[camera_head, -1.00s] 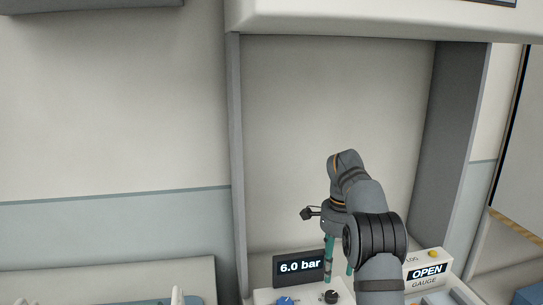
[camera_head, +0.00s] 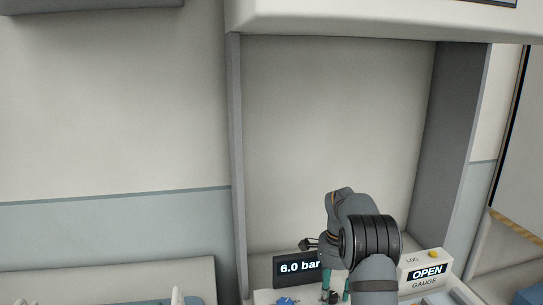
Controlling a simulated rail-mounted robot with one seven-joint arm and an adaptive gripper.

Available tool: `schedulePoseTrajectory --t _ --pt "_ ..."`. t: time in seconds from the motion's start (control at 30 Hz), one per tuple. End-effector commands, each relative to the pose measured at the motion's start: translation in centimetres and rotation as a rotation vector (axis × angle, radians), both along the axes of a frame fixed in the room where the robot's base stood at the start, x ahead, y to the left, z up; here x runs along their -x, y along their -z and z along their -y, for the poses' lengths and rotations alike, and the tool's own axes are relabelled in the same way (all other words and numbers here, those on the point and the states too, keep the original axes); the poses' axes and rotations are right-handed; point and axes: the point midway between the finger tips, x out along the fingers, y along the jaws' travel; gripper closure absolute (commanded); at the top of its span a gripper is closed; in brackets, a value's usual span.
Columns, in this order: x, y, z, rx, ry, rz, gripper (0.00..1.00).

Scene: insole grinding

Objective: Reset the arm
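My grey arm reaches up from the bottom edge, right of centre, in the head view. My gripper (camera_head: 336,289) hangs below the wrist, with its teal fingers pointing down in front of the panel. The fingers are partly hidden by the arm and by the panel parts near them. Two teal pieces show a little apart, but I cannot tell whether they are open or shut. No held object is visible.
A dark display (camera_head: 297,267) reads "6.0 bar", partly covered by my arm. A blue knob (camera_head: 286,301) sits below it. A gauge box (camera_head: 426,268) reading "OPEN" with a yellow button stands right of the arm. The bay above is empty, between grey side walls (camera_head: 454,150).

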Motion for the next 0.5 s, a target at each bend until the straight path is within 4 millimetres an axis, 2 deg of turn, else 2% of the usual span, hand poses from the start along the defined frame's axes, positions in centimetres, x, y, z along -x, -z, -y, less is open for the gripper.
schedulePoseTrajectory --t 0.03,0.5 --pt "-0.04 -0.62 0.02 0.000 -0.075 0.001 0.52" --pt "-0.03 -0.68 0.04 -0.001 -0.774 0.001 0.52"
